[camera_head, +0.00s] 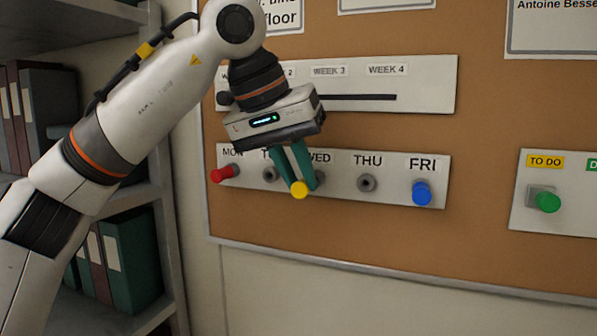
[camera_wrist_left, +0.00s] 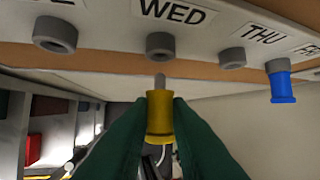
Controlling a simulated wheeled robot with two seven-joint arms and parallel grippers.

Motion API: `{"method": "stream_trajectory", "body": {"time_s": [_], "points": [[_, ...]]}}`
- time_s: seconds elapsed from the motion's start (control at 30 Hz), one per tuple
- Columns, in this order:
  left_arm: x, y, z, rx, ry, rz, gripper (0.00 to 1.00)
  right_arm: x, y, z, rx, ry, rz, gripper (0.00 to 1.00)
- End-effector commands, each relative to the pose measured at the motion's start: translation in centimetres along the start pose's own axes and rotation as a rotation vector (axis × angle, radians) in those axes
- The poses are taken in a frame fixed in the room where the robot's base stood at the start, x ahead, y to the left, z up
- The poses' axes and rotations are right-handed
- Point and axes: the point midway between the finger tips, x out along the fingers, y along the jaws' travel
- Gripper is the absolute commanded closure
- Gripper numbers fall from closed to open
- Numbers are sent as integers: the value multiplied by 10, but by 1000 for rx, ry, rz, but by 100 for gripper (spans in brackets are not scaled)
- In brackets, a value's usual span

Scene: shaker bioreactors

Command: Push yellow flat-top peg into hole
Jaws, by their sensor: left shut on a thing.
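The yellow flat-top peg (camera_head: 299,190) is held between the green fingers of my left gripper (camera_head: 291,172), which is shut on it. In the left wrist view the peg (camera_wrist_left: 160,117) has its grey pin pointing at the WED hole (camera_wrist_left: 160,46), with a small gap between pin and hole. In the head view the fingers and peg partly cover the WED hole. The weekday board (camera_head: 390,193) carries the labelled holes. My right gripper is not in view.
A red peg (camera_head: 225,174) sits at MON and a blue peg (camera_head: 421,192) at FRI. The THU hole (camera_head: 367,183) is empty. A green peg (camera_head: 547,202) sits on the TO DO panel at right. Shelves with binders (camera_head: 131,255) stand at left.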

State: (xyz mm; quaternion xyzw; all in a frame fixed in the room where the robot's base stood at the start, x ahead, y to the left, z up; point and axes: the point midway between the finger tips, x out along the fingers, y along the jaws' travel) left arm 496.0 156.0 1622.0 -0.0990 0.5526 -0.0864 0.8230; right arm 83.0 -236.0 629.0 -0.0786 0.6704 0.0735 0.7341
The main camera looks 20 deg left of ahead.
Motion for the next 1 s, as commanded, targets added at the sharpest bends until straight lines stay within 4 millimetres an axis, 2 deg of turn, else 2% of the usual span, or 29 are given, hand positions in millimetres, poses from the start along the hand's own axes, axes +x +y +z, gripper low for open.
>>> {"method": "stream_trajectory", "body": {"time_s": [0.23, 0.63, 1.0], "points": [[-1, 0, -4, 1, -1, -1, 100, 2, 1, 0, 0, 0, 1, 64], [-10, 0, -26, 1, -1, 0, 100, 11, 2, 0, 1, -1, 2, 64], [-10, -1, -28, 2, 1, -4, 100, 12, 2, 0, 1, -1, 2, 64]]}}
